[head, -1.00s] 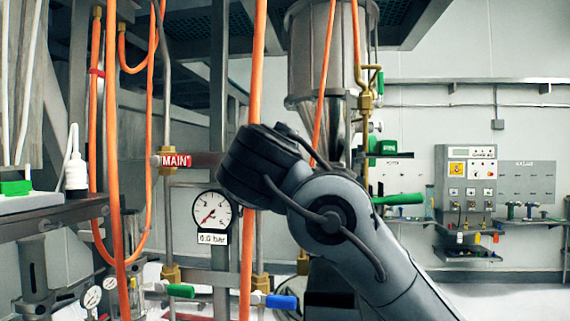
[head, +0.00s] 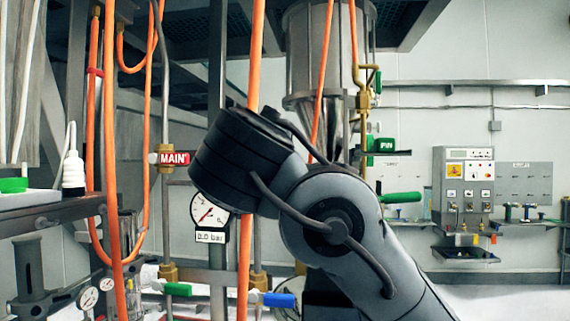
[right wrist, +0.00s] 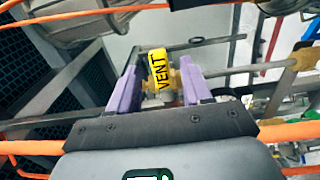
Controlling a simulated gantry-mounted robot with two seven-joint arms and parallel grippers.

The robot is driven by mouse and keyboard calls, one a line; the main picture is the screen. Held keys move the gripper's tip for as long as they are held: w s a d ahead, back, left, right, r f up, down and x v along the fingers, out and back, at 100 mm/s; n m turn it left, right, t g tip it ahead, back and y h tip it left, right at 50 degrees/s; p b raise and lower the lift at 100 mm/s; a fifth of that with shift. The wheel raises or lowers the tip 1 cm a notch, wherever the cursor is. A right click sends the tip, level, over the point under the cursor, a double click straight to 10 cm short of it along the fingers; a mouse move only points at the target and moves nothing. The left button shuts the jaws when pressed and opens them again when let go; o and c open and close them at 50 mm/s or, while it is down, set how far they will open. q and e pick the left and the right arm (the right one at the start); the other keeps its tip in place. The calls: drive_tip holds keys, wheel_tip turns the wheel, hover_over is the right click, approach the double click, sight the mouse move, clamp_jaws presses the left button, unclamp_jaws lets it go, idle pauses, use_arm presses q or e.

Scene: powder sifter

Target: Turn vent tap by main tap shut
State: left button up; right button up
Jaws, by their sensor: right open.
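A yellow tag reading VENT (right wrist: 160,70) sits between the two purple fingers of my right gripper (right wrist: 159,68) in the right wrist view. The fingers stand apart on either side of the tag and the brass fitting (right wrist: 178,80) by it. Whether they touch it I cannot tell. In the head view my right arm reaches in from the lower right, and its wrist hides the fingers and the VENT tag. The red MAIN tag (head: 174,158) is on the pipework to the left of my wrist. My left gripper is out of view.
A pressure gauge (head: 209,211) stands close below my wrist, with its display showing 0.0 bar. Orange hoses (head: 245,255) hang around the frame. Green (head: 178,290) and blue (head: 279,300) handles are below. A steel hopper (head: 318,55) stands behind my wrist.

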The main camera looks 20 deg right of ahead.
drive_tip(key=v, duration=0.6)
drive_tip(key=shift+s+b, duration=0.2)
drive_tip(key=shift+b, duration=0.2)
